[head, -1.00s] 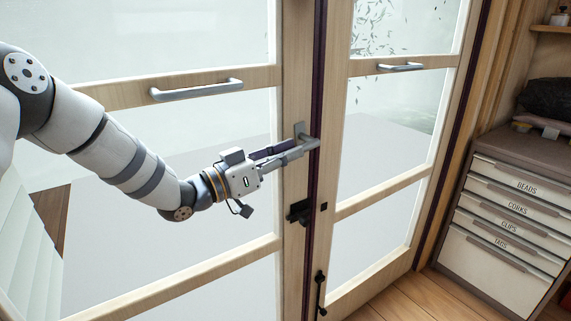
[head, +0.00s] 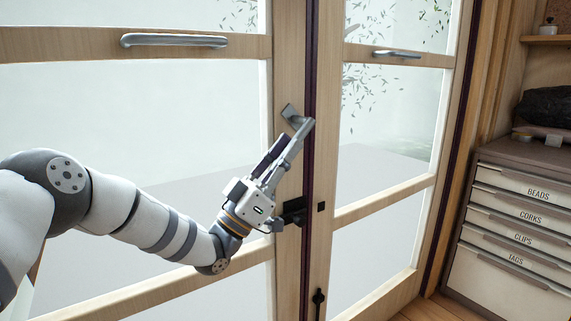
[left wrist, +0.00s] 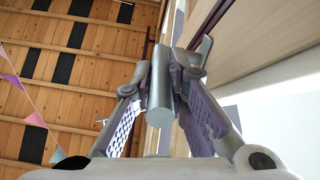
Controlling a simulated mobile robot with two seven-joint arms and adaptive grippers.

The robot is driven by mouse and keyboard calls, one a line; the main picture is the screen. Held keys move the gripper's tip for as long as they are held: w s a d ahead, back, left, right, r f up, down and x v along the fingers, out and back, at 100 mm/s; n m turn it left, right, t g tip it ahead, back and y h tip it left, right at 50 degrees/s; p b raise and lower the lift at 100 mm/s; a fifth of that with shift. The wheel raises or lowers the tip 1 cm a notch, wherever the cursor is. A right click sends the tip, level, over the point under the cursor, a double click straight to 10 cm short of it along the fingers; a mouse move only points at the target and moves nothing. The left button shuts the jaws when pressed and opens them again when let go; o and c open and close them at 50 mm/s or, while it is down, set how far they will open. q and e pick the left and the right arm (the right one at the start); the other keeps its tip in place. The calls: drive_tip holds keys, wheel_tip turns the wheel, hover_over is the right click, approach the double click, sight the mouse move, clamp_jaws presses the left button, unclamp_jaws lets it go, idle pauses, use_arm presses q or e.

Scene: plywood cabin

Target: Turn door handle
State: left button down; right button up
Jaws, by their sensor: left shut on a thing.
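The grey metal door handle (head: 291,113) sits on the wooden stile of the left glazed door (head: 288,80), by the dark seam between the two doors. My left gripper (head: 288,148) reaches up to it from below left, its fingers slanting up to the right. It is shut on the handle's lever, and the fingers hide much of the lever in the head view. In the left wrist view the round lever end (left wrist: 160,92) lies between the two purple-padded fingers. My right gripper is not in view.
A black latch (head: 293,211) sits on the stile just below my gripper. A horizontal pull bar (head: 175,40) crosses the left door above my arm. The right door (head: 390,200) stands beside it. A labelled drawer cabinet (head: 525,220) stands at the right.

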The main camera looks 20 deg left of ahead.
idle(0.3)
use_arm(q)
drive_tip(key=c, duration=1.6)
unclamp_jaws()
drive_tip(key=shift+d, duration=0.1)
drive_tip(key=shift+o, duration=0.2)
drive_tip(key=v, duration=1.2)
drive_tip(key=shift+w+f, duration=0.15)
drive_tip(key=shift+f, duration=0.05)
